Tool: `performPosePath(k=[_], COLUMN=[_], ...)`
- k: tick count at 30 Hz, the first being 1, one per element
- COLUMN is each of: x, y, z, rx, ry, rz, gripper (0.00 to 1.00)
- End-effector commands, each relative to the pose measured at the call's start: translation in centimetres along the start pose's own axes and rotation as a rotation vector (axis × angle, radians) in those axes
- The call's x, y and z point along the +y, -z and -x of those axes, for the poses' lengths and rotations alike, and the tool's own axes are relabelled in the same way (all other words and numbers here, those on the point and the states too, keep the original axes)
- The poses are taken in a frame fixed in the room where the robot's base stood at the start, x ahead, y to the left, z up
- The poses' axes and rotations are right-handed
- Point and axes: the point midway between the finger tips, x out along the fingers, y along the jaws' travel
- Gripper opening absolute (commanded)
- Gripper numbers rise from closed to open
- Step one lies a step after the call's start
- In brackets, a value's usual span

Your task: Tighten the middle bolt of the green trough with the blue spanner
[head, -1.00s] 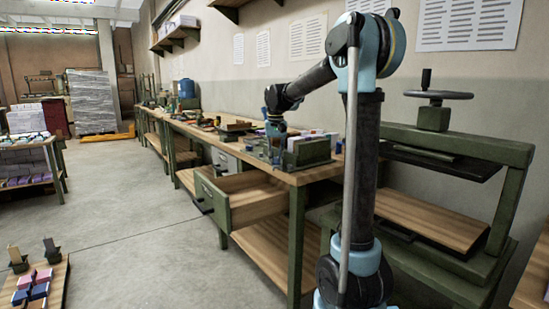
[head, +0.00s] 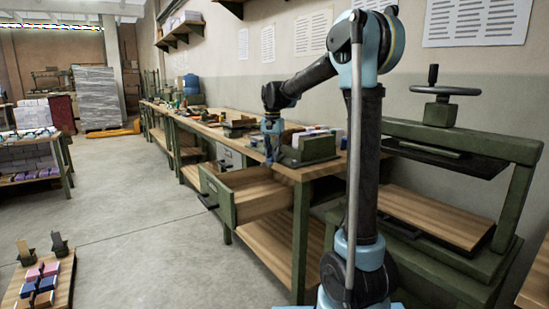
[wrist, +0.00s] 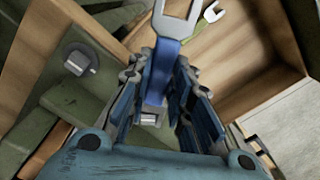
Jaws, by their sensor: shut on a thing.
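My gripper (wrist: 160,85) is shut on the blue spanner (wrist: 160,68), held by its blue handle. The spanner's grey open-ended head (wrist: 176,14) sticks out past the fingers toward the top of the wrist view. A round grey bolt-like part (wrist: 80,58) with a slot shows on green surfaces at the left, apart from the spanner. A small pale metal piece (wrist: 149,117) shows below, between the fingers. In the head view my gripper (head: 270,152) hangs at the bench's front edge, beside the green trough (head: 318,146). Which bolt is the middle one cannot be told.
An open wooden drawer (head: 217,200) juts out below my gripper. A second spanner head (wrist: 213,13) lies in the drawer in the wrist view. A green press (head: 438,112) stands at the right. The floor at the left (head: 135,215) has free room.

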Motion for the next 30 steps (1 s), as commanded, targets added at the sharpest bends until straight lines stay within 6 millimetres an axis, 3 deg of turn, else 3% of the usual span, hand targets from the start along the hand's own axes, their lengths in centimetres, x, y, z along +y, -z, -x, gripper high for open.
performPosePath(k=[30], x=[-3.9], y=[1.1], z=[0.0], rx=[-0.001], ry=[0.000], rz=[-0.580], gripper=[0.00])
